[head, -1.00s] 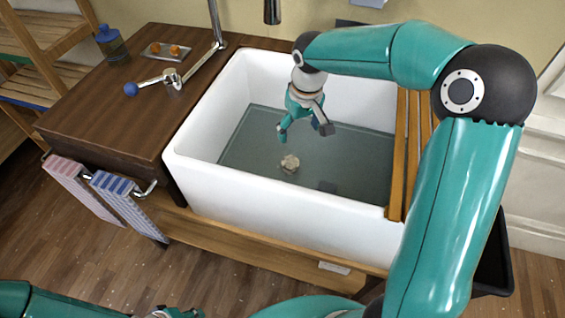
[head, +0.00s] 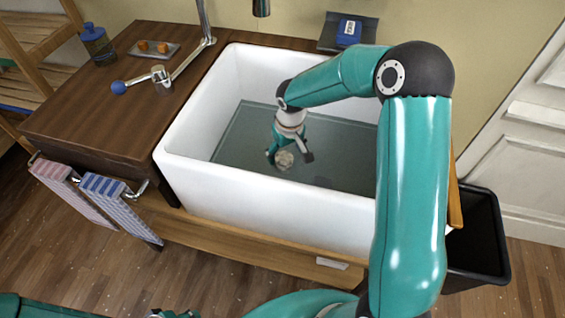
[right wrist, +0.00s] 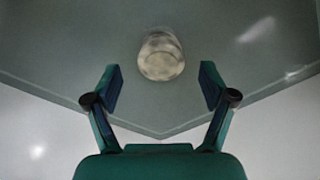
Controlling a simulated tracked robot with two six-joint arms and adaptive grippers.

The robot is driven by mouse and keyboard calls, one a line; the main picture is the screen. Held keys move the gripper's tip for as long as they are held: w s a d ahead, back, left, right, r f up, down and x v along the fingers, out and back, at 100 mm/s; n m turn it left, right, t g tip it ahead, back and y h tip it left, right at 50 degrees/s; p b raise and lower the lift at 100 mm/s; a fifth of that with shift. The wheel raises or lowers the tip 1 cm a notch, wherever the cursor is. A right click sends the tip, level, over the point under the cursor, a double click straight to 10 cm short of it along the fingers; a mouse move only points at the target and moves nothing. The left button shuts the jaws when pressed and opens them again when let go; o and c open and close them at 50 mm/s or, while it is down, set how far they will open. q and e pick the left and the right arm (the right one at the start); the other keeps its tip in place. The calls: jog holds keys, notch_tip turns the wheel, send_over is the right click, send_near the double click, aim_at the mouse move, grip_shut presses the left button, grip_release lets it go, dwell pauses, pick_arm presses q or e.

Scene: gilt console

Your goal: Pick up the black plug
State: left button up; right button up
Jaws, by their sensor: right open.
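My right gripper (head: 290,155) is open, low inside the white sink (head: 255,205), with its fingers at a small pale, rounded object (head: 284,161). In the right wrist view this object (right wrist: 161,57) lies ahead of the open fingers, centred between them, with nothing gripped. It looks beige-white, not black. A faint darker patch (head: 321,182) shows on the grey-green sink bottom to the right; I cannot tell whether it is a plug. No clear black plug shows. Part of my left gripper (head: 174,314) shows at the bottom edge, its jaws unclear.
The sink walls surround the right gripper. Striped towels (head: 105,190) hang in front. A black bin (head: 478,240) stands at right.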

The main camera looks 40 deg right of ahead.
aim_at(284, 158)
jog(key=f, duration=0.4)
jog(key=shift+w+f, duration=0.25)
jog(key=shift+f, duration=0.05)
jog(key=c, duration=1.3)
